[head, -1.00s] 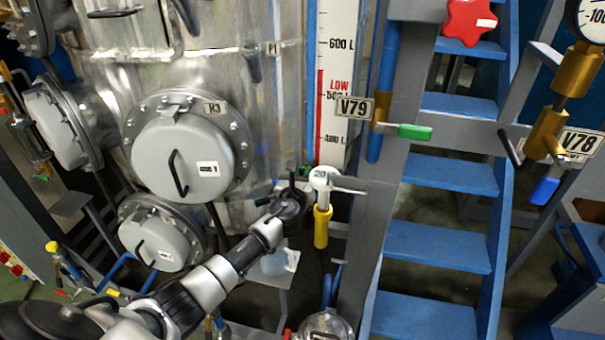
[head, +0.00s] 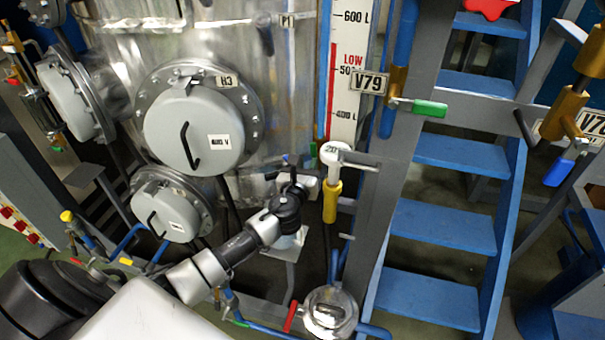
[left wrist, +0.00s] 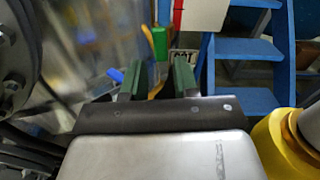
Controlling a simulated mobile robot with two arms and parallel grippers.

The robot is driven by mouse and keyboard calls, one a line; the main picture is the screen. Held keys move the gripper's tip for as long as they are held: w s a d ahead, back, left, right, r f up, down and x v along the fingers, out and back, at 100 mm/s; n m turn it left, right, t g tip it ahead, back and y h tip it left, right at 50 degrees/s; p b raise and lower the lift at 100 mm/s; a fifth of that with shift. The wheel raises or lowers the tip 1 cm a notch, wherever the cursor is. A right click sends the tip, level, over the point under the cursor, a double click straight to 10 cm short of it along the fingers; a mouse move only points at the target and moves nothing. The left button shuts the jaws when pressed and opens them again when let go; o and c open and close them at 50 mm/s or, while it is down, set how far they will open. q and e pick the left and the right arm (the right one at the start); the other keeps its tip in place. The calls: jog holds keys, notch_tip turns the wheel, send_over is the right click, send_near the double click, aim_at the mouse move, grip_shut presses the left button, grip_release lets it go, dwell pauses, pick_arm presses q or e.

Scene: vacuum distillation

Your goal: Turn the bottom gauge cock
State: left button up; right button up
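The bottom gauge cock (head: 335,153) sits at the lower end of the white level gauge, with a round white tag on its body. Its yellow handle (head: 331,203) hangs straight down. My left gripper (head: 288,178) is to the left of the cock, beside the upper part of the handle and apart from it. In the left wrist view my left gripper (left wrist: 157,82) has its two green-edged fingers spread with nothing held between them. A yellow sleeve with a grey stem (left wrist: 280,145), seemingly the handle, stands to their right. My right gripper is not in view.
A metal vessel with a round hatch (head: 195,130) stands left of the gripper. A grey post (head: 380,225) and blue stairs (head: 445,225) are right of the cock. The V79 valve with its green handle (head: 428,108) is above right. A round metal fitting (head: 330,313) sits below.

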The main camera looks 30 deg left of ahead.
pick_arm(q)
jog(key=shift+v, duration=2.15)
